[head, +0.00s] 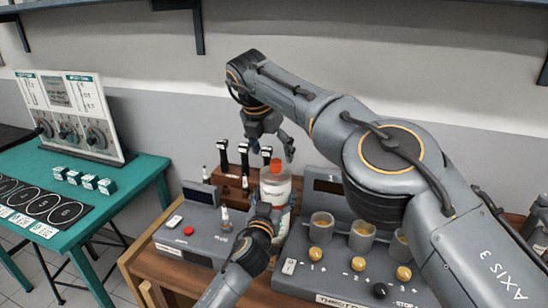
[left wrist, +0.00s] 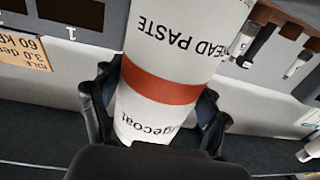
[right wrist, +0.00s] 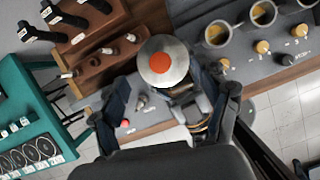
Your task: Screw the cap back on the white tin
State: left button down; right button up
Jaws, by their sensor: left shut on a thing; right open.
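The white tin (head: 275,190) stands upright among the benchtop devices. In the left wrist view the tin (left wrist: 150,105) shows a red-brown band and thread paste lettering. My left gripper (left wrist: 158,105) is shut around its lower body. An orange-red cap (head: 275,165) shows at the middle of the tin's top, also in the right wrist view (right wrist: 160,63); I cannot tell how tightly it sits. My right gripper (head: 272,140) is open above the tin, pointing down. In the right wrist view its fingers stand apart on either side of the tin, not touching the cap.
A wooden rack (head: 232,180) with black-handled tools stands behind the tin. A grey device (head: 190,235) with a red button lies left, and a grey console (head: 335,265) with cups and knobs lies right. A teal table (head: 140,175) stands further left.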

jog(key=v, duration=0.8)
jog(key=shift+r, duration=0.35)
jog(key=shift+s, duration=0.15)
pick_arm(q)
grip_release()
jog(key=v, duration=1.2)
jog(key=shift+f, duration=0.1)
